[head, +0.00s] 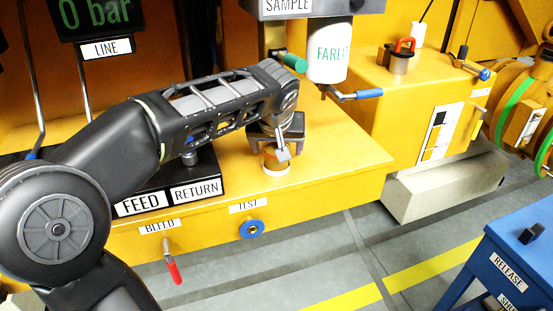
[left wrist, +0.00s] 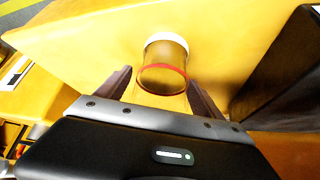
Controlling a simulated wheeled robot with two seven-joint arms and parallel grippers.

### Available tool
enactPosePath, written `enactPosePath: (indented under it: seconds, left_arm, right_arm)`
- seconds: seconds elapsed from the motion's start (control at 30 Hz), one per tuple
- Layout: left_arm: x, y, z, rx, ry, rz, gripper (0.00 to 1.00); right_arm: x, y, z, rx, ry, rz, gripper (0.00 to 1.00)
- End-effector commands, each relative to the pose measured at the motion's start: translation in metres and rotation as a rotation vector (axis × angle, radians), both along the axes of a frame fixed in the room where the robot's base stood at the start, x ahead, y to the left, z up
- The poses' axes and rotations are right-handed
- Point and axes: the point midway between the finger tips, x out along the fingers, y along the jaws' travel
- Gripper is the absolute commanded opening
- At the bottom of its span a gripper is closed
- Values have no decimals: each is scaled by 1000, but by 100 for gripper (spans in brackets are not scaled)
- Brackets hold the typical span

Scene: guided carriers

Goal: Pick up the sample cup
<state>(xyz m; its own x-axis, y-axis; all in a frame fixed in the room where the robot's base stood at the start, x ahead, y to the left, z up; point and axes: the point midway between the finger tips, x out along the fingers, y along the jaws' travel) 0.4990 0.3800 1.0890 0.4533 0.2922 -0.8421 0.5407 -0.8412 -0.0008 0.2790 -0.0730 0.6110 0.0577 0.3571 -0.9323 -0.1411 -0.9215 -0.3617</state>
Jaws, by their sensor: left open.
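The sample cup (left wrist: 166,62) is a small see-through amber-brown cup with a pale end and a red band. In the left wrist view it lies between the two dark fingers of my left gripper (left wrist: 160,88), with no clear grip on it. In the head view the cup (head: 276,162) stands on the yellow ledge, its upper part hidden by my left gripper (head: 279,148). My left gripper is open and comes down over the cup from above. My right gripper is not in view.
A white filter bowl (head: 327,56) with a blue-handled valve (head: 358,95) hangs just right of my gripper. The black FEED/RETURN block (head: 168,192) is to its left. A red bleed lever (head: 172,267) hangs on the ledge front. A blue cart (head: 510,265) stands lower right.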

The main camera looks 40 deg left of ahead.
Motion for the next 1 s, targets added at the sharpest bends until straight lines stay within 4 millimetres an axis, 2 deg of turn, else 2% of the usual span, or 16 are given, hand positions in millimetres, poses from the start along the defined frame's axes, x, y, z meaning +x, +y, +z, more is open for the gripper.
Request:
enactPosePath:
  seconds: [0.6,1.0]
  left_arm:
    - [0,0,0,0,-1,-1,77]
    - [0,0,0,-1,0,-1,44]
  right_arm:
    - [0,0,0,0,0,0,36]
    - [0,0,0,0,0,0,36]
